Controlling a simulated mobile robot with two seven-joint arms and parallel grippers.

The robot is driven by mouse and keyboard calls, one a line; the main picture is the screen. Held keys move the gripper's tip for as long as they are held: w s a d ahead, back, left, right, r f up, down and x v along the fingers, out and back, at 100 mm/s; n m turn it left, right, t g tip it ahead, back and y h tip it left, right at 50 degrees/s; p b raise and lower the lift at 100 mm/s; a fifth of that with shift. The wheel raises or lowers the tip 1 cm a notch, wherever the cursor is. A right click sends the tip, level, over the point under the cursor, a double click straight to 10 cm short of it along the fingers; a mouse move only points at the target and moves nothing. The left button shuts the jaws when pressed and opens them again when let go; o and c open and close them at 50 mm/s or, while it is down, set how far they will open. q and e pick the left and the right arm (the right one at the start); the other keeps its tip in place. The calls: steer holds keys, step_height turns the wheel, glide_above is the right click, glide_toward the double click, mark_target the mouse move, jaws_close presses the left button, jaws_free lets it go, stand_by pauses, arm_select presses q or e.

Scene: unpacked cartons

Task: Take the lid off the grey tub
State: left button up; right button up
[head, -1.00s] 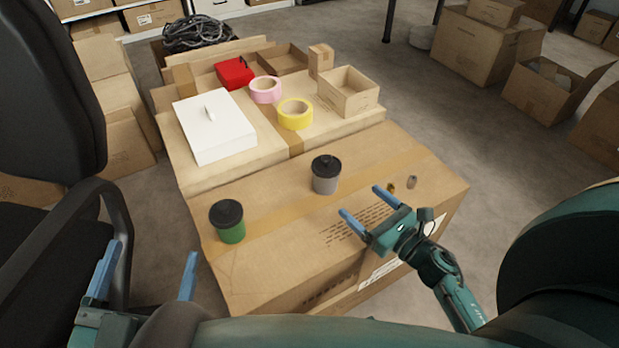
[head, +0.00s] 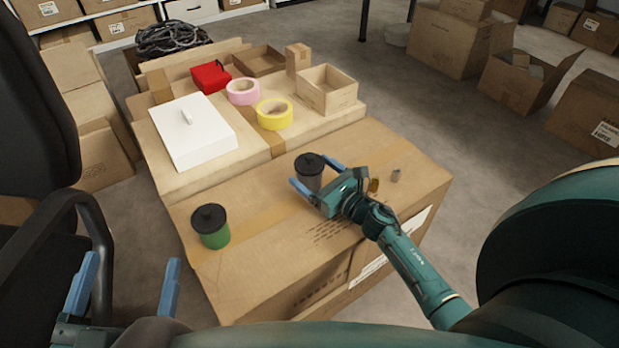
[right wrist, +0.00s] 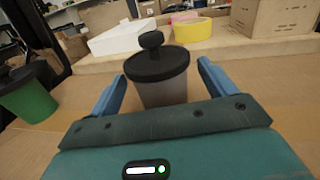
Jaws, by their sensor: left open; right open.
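The grey tub (head: 311,177) stands upright on the large front carton, its black lid (head: 309,160) with a round knob on top. In the right wrist view the grey tub (right wrist: 163,92) and its lid (right wrist: 156,62) show between the fingers. My right gripper (head: 316,172) is open, with one finger on each side of the tub; I cannot tell whether they touch it. My left gripper (head: 128,278) is open and empty at the lower left, away from the carton top.
A green tub (head: 215,235) with a black lid stands left on the same carton (head: 270,250). A small metal piece (head: 396,175) lies right of my right gripper.

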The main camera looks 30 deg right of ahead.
steer(key=shift+w+a, duration=0.2)
steer(key=shift+w, duration=0.5)
steer(key=c, duration=1.1)
